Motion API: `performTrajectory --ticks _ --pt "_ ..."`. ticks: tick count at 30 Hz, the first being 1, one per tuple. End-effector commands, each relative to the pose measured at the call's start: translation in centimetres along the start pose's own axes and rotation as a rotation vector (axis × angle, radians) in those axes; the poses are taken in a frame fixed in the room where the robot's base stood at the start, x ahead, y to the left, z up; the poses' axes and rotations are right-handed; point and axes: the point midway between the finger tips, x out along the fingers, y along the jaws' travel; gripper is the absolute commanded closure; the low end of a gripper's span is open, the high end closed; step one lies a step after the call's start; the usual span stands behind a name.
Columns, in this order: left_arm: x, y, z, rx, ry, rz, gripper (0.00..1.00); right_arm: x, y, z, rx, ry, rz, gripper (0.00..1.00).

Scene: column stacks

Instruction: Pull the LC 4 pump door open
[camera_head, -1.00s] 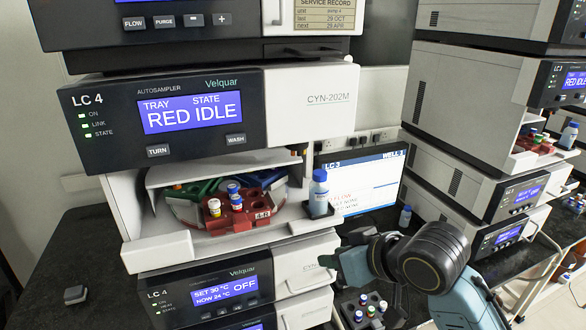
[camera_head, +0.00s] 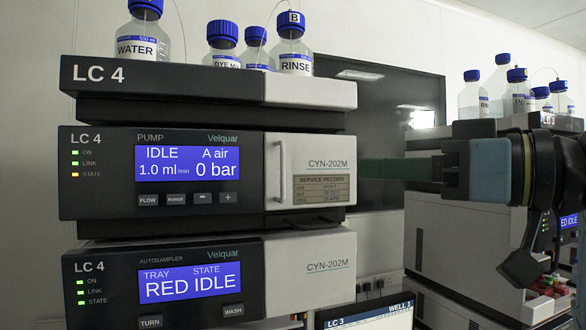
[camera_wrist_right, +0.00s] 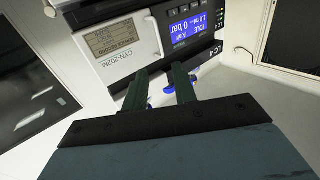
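The LC 4 pump (camera_head: 190,172) is the upper unit of the left stack. Its white door (camera_head: 325,160) on the right side of its front looks shut and has a vertical handle (camera_head: 281,172) near its left edge. In the wrist view the pump appears upside down, with the door (camera_wrist_right: 122,48) and the handle (camera_wrist_right: 154,36) beyond the fingers. My right gripper (camera_head: 366,172) is to the right of the door, apart from it, pointing left. Its two green fingers (camera_wrist_right: 160,80) are spread with nothing between them. My left gripper is not in view.
Bottles (camera_head: 145,38) with blue caps and thin tubes stand on top of the stack. The autosampler (camera_head: 200,280) is below the pump. A dark screen (camera_head: 385,90) is behind, and another stack (camera_head: 440,235) stands to the right, partly behind my right arm.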

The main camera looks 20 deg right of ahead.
Motion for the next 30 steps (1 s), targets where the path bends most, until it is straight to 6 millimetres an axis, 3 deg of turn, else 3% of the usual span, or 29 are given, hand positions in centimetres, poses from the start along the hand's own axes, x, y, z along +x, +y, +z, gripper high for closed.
performTrajectory --ticks 18,24,30 --pt "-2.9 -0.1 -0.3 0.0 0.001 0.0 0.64 11.2 -0.1 -0.1 0.003 -0.002 -0.003 0.72" --pt "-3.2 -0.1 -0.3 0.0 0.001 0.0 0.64 12.8 0.0 0.0 0.0 -0.001 -0.002 0.72" --pt "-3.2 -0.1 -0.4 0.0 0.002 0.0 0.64 13.0 0.0 0.1 -0.001 -0.001 -0.001 0.72"
